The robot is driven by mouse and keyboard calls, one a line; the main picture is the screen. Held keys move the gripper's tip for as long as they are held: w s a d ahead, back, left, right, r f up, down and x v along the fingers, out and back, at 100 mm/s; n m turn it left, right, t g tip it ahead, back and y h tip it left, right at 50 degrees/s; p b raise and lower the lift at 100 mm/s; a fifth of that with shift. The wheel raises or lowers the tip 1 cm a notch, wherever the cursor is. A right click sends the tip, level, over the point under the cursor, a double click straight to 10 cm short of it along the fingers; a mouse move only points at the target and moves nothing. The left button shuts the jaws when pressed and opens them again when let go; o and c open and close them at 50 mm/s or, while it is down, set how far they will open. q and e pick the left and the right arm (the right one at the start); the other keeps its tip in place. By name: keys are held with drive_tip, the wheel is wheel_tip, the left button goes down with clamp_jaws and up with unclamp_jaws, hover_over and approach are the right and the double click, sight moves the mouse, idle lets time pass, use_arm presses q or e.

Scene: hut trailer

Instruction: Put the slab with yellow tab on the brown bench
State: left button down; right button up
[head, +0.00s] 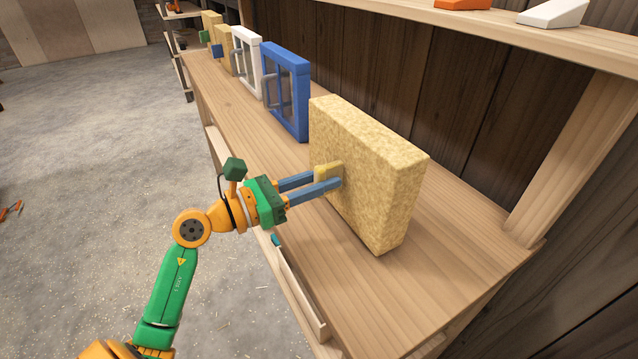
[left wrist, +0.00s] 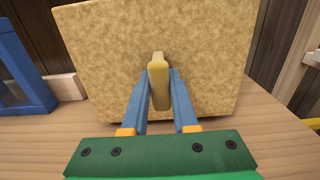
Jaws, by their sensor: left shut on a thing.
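The slab with yellow tab (head: 378,165) is a thick, speckled tan block standing upright on a light wooden shelf. Its yellow tab (head: 325,173) sticks out from the face toward me. My left gripper (head: 330,184) is shut on the tab, with one blue finger on each side. In the left wrist view the tab (left wrist: 159,82) sits between the fingertips, and the slab (left wrist: 190,45) fills the upper middle. The slab's lower edge looks at or very close to the shelf; I cannot tell if it touches. I cannot make out a brown bench for certain. My right gripper does not show.
The wooden shelf (head: 440,250) also holds a blue-framed window (head: 287,90), a white-framed one (head: 247,62) and tan slabs with green and blue tabs further back. An upper shelf (head: 500,28) and a post (head: 565,160) stand right. Open floor (head: 90,130) lies left.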

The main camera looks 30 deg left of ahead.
use_arm(q)
drive_tip(key=shift+f, duration=0.95)
drive_tip(key=c, duration=0.7)
unclamp_jaws()
drive_tip(key=b+v, duration=0.4)
drive_tip(key=v, duration=0.8)
drive_tip(key=shift+a, duration=0.1)
